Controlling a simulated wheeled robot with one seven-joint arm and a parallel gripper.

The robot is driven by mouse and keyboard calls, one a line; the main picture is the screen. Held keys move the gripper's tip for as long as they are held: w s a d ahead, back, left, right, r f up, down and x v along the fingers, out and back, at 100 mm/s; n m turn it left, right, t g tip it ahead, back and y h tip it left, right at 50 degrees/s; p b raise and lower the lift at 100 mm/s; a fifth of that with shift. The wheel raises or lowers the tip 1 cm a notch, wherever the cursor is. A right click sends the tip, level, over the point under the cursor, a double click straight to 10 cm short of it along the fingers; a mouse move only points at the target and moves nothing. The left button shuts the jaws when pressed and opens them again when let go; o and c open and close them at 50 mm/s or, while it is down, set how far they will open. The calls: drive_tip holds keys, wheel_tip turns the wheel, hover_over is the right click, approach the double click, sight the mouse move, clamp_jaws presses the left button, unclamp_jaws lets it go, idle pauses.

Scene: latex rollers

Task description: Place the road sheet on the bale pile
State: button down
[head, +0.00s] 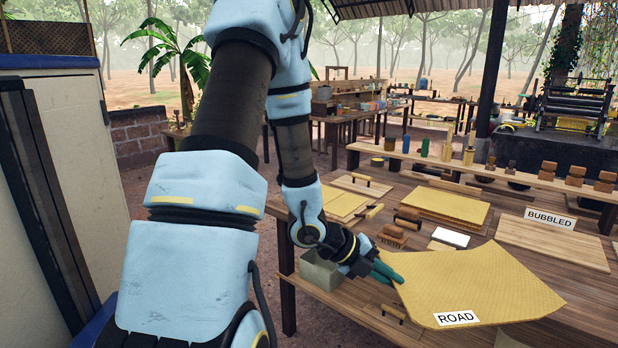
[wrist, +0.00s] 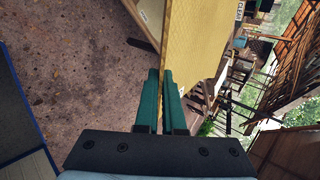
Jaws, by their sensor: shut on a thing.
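The road sheet (head: 485,280) is a large yellow textured sheet at the near right of the table in the head view. My gripper (head: 388,272) is shut on its left edge. In the wrist view the sheet (wrist: 190,45) stands edge-on between the green fingers (wrist: 161,100) of my gripper. A ROAD label (head: 457,318) shows at the sheet's near edge. I cannot tell which is the bale pile.
A bare board (head: 552,245) with a BUBBLED sign (head: 550,219) lies at the right. A brush (head: 392,234), a white block (head: 450,237) and a grey open box (head: 321,270) stand near my gripper. A raised shelf (head: 480,170) with bottles and blocks runs along the back.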

drive_tip(key=w+a+f+n+t+y, duration=0.3)
drive_tip(key=w+a+n, duration=0.2)
drive_tip(key=a, duration=0.4)
drive_tip(key=w+a+f+n+t+y, duration=0.3)
drive_tip(key=w+a+n, duration=0.3)
drive_tip(key=a, duration=0.3)
drive_tip(key=w+a+f+n+t+y, duration=0.3)
drive_tip(key=w+a+f+n+y, duration=0.1)
drive_tip(key=a, duration=0.5)
drive_tip(key=shift+w+f+n, duration=0.45)
drive_tip(key=shift+w+n, duration=0.55)
drive_tip(key=shift+w, duration=0.1)
drive_tip(key=shift+a, duration=0.1)
drive_tip(key=shift+r, duration=0.15)
wheel_tip(320, 180, down, 10)
drive_tip(key=b, duration=1)
drive_tip(key=shift+t, duration=0.3)
drive_tip(key=shift+f+v, duration=0.2)
drive_tip(key=shift+v, duration=2.45)
drive_tip(key=shift+s, duration=0.15)
